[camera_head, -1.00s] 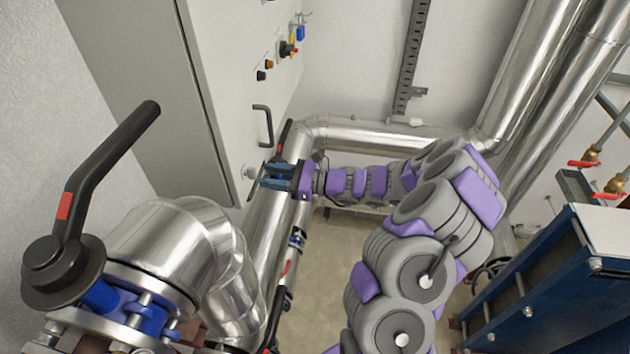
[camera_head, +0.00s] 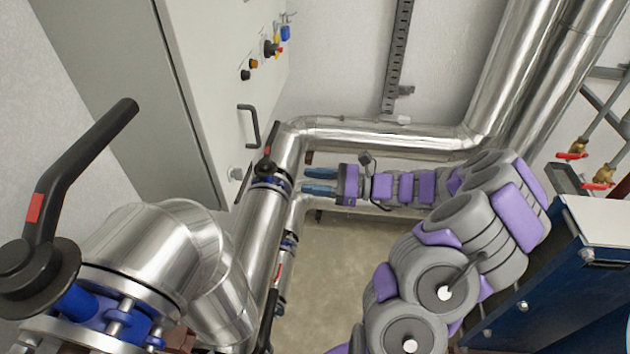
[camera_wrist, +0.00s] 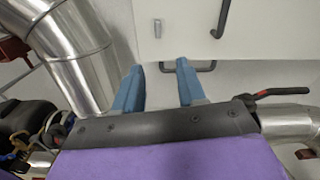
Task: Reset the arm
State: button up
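My gripper (camera_head: 318,181) is at the end of my purple and grey arm, pointing left toward the pipes beside the cabinet. Its two blue fingers are apart with nothing between them, which also shows in the wrist view (camera_wrist: 160,82). In the head view, the fingertips lie just right of a black-handled valve (camera_head: 268,172) on the silver pipe. I cannot tell the exact gap between the fingers and the pipe. In the wrist view, a cabinet handle (camera_wrist: 203,67) shows beyond the fingertips.
A grey cabinet (camera_head: 150,90) with a handle (camera_head: 249,125) stands at the upper left. A large black valve lever (camera_head: 75,165) is at the near left. Silver pipes (camera_head: 380,135) run behind my arm. A blue exchanger (camera_head: 560,260) stands at the right. Bare floor (camera_head: 335,270) shows below.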

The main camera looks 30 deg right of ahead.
dwell(0.3)
jog(key=s+a+f+n+g+b, duration=0.1)
jog(key=s+a+n+g+b, duration=0.25)
jog(key=a, duration=0.25)
jog(key=s+a+f+n+g+h+b, duration=0.1)
jog(key=s+a+n+g+b, duration=0.2)
jog(key=a, duration=0.4)
jog(key=s+a+f+n+g+b, duration=0.1)
jog(key=s+a+n+g+b, duration=0.1)
jog(key=s+a+n+g, duration=0.3)
jog(key=s+a+f+n+g+h+b, duration=0.2)
jog(key=s+a+f+n+h+b, duration=0.35)
jog(key=s, duration=0.35)
jog(key=s+d+f+n+t+h+b, duration=0.1)
jog(key=s+d+f+n+h+b, duration=0.5)
jog(key=s, duration=0.5)
jog(key=shift+s+d+f+n+h+b, duration=0.35)
jog(key=shift+d+f+h+b, duration=0.85)
jog(key=shift+d+f, duration=0.5)
jog(key=shift+a+f, duration=0.1)
